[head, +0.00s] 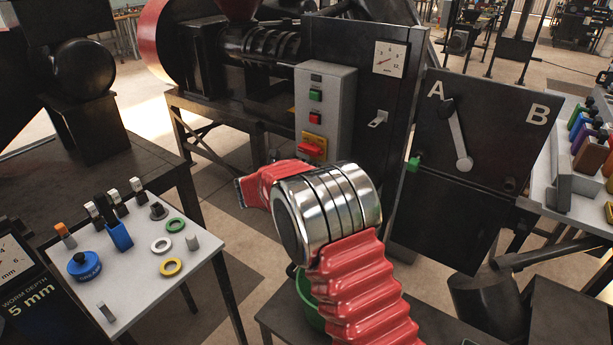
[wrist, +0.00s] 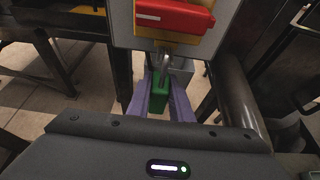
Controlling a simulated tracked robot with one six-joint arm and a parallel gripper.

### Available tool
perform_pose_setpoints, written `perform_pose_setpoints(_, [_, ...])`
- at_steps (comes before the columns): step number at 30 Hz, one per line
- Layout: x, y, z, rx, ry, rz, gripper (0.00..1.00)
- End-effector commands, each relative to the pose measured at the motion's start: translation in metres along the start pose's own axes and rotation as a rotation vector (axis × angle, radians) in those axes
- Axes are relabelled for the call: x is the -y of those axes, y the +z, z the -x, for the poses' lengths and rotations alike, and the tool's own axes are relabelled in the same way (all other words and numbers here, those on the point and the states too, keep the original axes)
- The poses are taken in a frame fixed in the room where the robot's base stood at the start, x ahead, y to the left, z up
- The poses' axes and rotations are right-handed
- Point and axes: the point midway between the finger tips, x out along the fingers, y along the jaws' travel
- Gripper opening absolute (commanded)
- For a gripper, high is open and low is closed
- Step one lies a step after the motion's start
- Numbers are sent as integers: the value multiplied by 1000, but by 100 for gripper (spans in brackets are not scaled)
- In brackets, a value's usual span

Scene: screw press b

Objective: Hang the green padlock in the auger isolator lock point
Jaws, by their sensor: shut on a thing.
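The green padlock (wrist: 158,98) is upright between the purple fingers of my gripper (wrist: 160,100) in the wrist view. The gripper is shut on its body. Its grey shackle (wrist: 164,72) points up, just below the isolator. The auger isolator has a red handle (wrist: 175,16) on a yellow plate; the handle also shows in the head view (head: 311,150) at the bottom of the grey control box. The shackle is close to the lock point under the handle; I cannot tell whether it passes through. My arm hides the gripper and padlock in the head view.
The grey control box (head: 325,105) has green and red buttons. A dark panel (head: 470,130) with an A/B lever stands to its right. A side table (head: 140,265) at left holds rings and small parts. A dark pipe (wrist: 240,100) stands right of the gripper.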

Motion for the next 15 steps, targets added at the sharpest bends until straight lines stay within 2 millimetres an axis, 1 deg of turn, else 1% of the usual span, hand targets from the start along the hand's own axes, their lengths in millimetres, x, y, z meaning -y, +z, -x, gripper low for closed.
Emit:
perform_pose_setpoints(6, [0, -5, -2, 1, 0, 0, 0])
perform_pose_setpoints(15, [0, -6, -3, 0, 0, -1, 0])
